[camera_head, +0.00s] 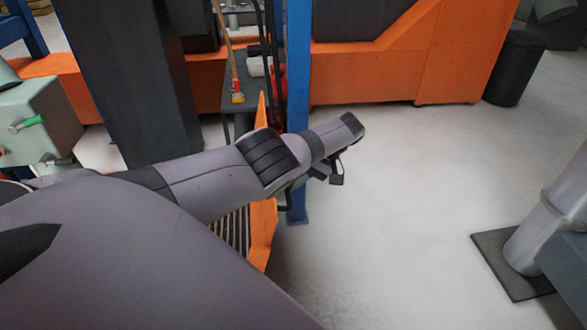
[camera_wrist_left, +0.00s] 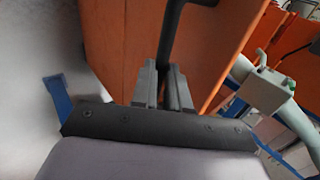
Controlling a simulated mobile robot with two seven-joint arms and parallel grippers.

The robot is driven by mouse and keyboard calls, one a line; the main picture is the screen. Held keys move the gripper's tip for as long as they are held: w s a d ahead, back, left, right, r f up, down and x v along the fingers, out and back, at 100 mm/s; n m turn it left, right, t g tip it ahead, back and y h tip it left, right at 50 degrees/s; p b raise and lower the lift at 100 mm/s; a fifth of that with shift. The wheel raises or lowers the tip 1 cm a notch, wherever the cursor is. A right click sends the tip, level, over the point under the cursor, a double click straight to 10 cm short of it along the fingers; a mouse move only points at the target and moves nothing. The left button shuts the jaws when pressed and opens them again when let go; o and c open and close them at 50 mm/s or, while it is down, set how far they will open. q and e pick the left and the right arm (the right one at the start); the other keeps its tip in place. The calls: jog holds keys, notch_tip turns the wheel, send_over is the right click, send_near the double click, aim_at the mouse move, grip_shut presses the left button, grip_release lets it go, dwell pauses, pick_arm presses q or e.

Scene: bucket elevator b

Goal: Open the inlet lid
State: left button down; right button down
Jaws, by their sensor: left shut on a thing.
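The orange lid panel (camera_wrist_left: 225,45) fills the upper middle of the left wrist view. A black bar handle (camera_wrist_left: 174,38) runs in front of it. My left gripper (camera_wrist_left: 164,75) is shut on this bar, with one grey finger on each side. In the head view an orange panel (camera_head: 263,232) shows as a narrow, steep strip below my left arm, beside a dark barred grate (camera_head: 233,230). My left gripper (camera_head: 334,171) is at the end of the arm, to the right of that strip. The arm hides part of the panel. My right gripper is not in view.
A blue post (camera_head: 298,70) stands close behind my left arm. A large orange machine base (camera_head: 440,60) and a dark bin (camera_head: 515,68) are at the back. A grey pipe on a dark plate (camera_head: 497,258) stands at the right. The floor between is clear.

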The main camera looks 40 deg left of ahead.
pick_arm(q)
jog(key=shift+s+a+f, duration=0.15)
jog(key=shift+s+f, duration=0.25)
jog(key=shift+f, duration=0.15)
jog(key=c, duration=1.4)
grip_release()
jog(key=shift+o, duration=1.4)
jog(key=shift+w+a, duration=0.1)
jog(key=shift+a, duration=0.05)
jog(key=shift+w+r, duration=0.1)
jog(key=b+v, duration=0.6)
jog(key=v, duration=0.1)
